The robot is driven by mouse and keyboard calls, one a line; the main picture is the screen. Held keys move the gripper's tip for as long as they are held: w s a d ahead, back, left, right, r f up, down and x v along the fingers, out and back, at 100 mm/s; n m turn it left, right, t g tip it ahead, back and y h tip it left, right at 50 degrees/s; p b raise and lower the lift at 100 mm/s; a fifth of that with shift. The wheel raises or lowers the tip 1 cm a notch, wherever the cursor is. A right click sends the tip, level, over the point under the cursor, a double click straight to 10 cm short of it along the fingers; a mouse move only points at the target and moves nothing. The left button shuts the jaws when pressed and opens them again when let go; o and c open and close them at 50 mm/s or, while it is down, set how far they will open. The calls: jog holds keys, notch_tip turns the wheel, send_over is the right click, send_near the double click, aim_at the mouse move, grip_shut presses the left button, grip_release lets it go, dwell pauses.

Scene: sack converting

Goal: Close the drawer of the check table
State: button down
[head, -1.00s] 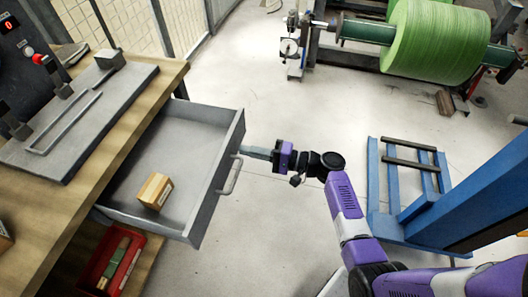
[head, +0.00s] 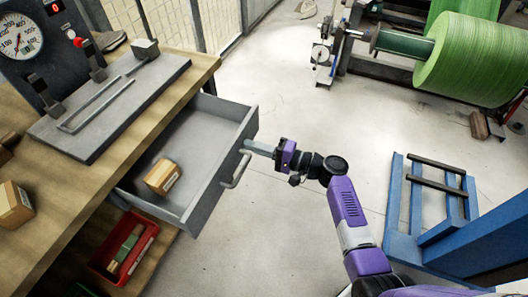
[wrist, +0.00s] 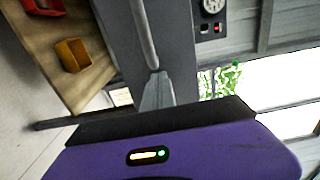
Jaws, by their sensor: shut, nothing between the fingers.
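The check table (head: 191,77) has a wooden top and stands at the left in the head view. Its grey drawer (head: 205,130) is partly pulled out, with a small cardboard box (head: 163,177) inside. The drawer's bar handle (head: 237,170) is on its front face. My gripper (head: 250,146) is shut and empty, its tips at the drawer front by the upper end of the handle. In the wrist view the fingers (wrist: 158,92) point at the grey drawer front, close to the handle bar (wrist: 144,35). Whether they touch it I cannot tell.
A red bin (head: 148,235) sits on the shelf below the drawer. A gauge tester with a grey plate (head: 150,90) and a carton (head: 12,203) are on the tabletop. A blue frame (head: 400,215) stands right; a green roll (head: 470,60) is behind. Floor between is clear.

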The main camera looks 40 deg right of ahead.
aim_at(194, 136)
jog(key=b+x, duration=0.5)
jog(key=x, duration=0.5)
jog(key=b+x, duration=0.5)
jog(key=x, duration=0.4)
jog(key=shift+w+a+f+b, duration=0.2)
jog(key=shift+w+b, duration=0.15)
jog(key=shift+w+a+r+b, duration=0.1)
jog(key=shift+w+a+b, duration=0.25)
jog(key=shift+w, duration=0.25)
jog(key=shift+w+a+r, duration=0.15)
jog(key=shift+r, duration=0.1)
jog(key=shift+a, duration=0.1)
